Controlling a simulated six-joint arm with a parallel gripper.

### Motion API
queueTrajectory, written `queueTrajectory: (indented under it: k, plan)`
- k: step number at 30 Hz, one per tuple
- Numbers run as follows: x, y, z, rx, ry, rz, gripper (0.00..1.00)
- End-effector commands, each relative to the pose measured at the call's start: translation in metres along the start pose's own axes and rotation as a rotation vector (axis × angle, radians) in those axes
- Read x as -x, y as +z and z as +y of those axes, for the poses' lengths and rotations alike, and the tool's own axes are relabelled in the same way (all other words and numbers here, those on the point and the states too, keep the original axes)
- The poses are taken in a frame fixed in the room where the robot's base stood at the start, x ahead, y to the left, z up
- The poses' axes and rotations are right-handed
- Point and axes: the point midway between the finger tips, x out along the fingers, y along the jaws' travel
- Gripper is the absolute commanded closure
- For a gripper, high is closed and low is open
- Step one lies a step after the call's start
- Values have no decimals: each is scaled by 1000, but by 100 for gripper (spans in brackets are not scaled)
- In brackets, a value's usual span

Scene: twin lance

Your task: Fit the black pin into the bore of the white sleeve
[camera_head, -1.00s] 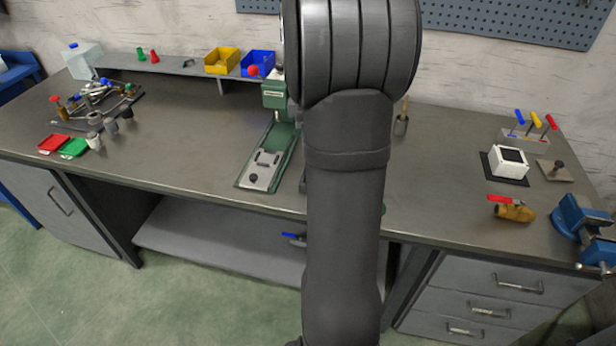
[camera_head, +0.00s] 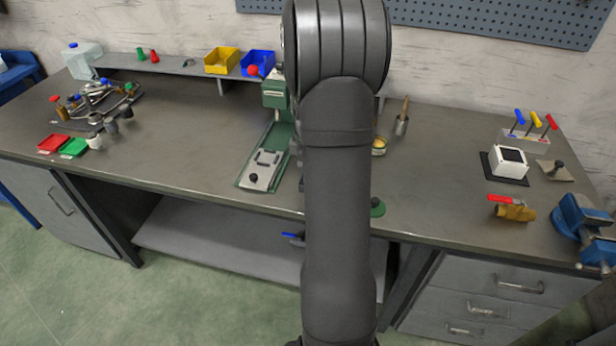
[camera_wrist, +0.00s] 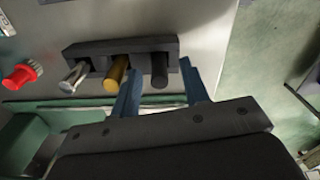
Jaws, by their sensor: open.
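In the wrist view, the black pin (camera_wrist: 160,76) sits at the right end of a dark holder (camera_wrist: 120,46), beside a brass pin (camera_wrist: 117,72) and a silver pin (camera_wrist: 75,75). My gripper (camera_wrist: 162,82) is open, with one blue finger on each side of the black pin. I cannot tell whether either finger touches it. In the head view my own arm hides the gripper, the holder and the pins. A small white cylindrical piece (camera_head: 94,141), which looks like the white sleeve, stands at the left of the bench. Its bore is too small to make out.
A green fixture (camera_head: 268,160) stands left of my arm. The bench between trays and fixture is clear.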

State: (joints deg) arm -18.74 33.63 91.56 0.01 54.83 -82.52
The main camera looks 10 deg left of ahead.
Motion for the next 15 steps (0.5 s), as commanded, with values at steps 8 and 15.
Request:
queueTrajectory:
  k: [8, 15]
  plan:
    - [0, 0, 0, 0, 0, 0, 88]
    - [1, 0, 0, 0, 1, 0, 100]
